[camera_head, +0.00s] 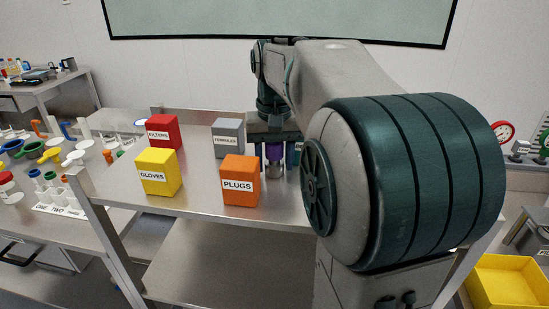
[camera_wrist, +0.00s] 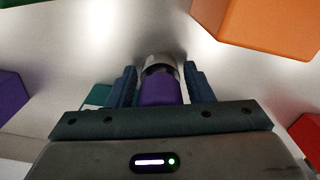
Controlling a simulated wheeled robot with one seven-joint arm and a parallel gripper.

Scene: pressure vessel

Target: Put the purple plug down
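The purple plug (camera_head: 273,153) is upright below my gripper (camera_head: 276,160), behind the orange PLUGS box in the head view.
The orange PLUGS box (camera_head: 240,181), grey FERRULES box (camera_head: 228,138), yellow GLOVES box (camera_head: 158,171) and red FILTERS box (camera_head: 163,132) stand on the table to the left of the gripper. A side bench at left holds coloured parts. A yellow bin (camera_head: 510,282) is at lower right.

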